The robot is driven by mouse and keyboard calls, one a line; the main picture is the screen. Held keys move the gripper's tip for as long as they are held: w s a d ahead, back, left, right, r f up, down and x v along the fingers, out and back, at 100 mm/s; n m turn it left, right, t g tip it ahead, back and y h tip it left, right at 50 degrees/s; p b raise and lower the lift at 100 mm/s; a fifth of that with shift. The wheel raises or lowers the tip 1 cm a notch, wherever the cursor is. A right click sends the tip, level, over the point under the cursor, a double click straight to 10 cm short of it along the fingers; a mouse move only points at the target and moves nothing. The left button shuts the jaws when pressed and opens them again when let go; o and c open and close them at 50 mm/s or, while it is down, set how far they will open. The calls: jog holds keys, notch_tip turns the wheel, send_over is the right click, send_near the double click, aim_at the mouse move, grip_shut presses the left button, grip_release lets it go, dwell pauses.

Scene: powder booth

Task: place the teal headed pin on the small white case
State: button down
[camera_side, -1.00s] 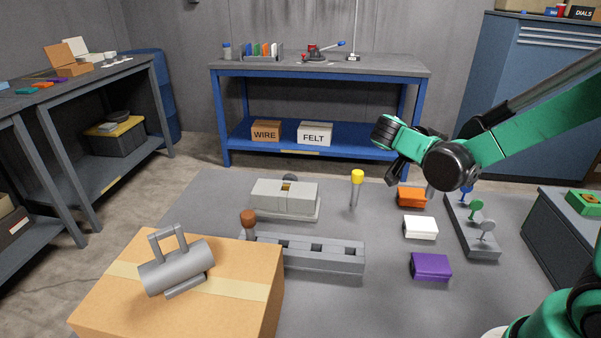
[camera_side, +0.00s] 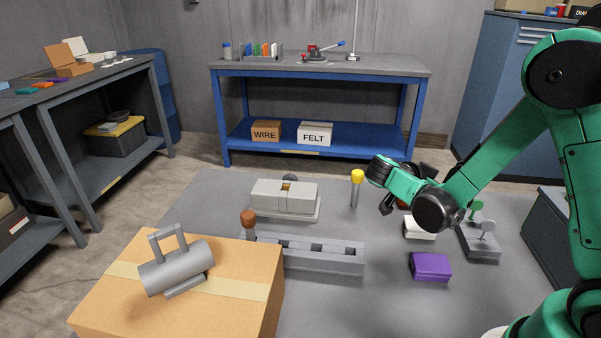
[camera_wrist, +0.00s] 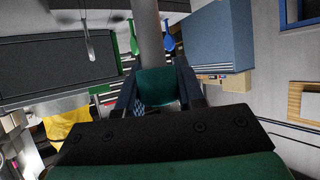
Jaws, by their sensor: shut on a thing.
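In the wrist view my gripper (camera_wrist: 157,78) is shut on the teal headed pin, with its teal head (camera_wrist: 156,88) between the two dark fingers. The pin's grey shaft (camera_wrist: 148,30) runs away from the fingers towards the top of the picture. In the side view I cannot make out the pin; my wrist and arm hide it. The small white case (camera_side: 420,231) lies on the grey floor mat, below my forearm joint, which covers part of its top. I cannot tell how far the pin is from it.
A purple case (camera_side: 430,266) lies in front of the white one. A yellow-headed pin (camera_side: 357,177) stands left of my arm, behind a slotted grey block (camera_side: 340,257).

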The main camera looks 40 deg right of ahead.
jog(key=c, duration=0.5)
grip_release()
jog(key=shift+c, duration=0.2)
jog(key=shift+r, duration=0.1)
jog(key=a+r+n+t+y, duration=0.3)
jog(key=a+n+y, duration=0.3)
jog(key=a+n, duration=0.2)
jog(key=a+r+n+t+y, duration=0.3)
jog(key=a+n+t+y, duration=0.3)
jog(key=n, duration=0.6)
jog(key=shift+a+t, duration=0.3)
jog(key=shift+a, duration=0.9)
jog(key=shift+s+f, duration=0.1)
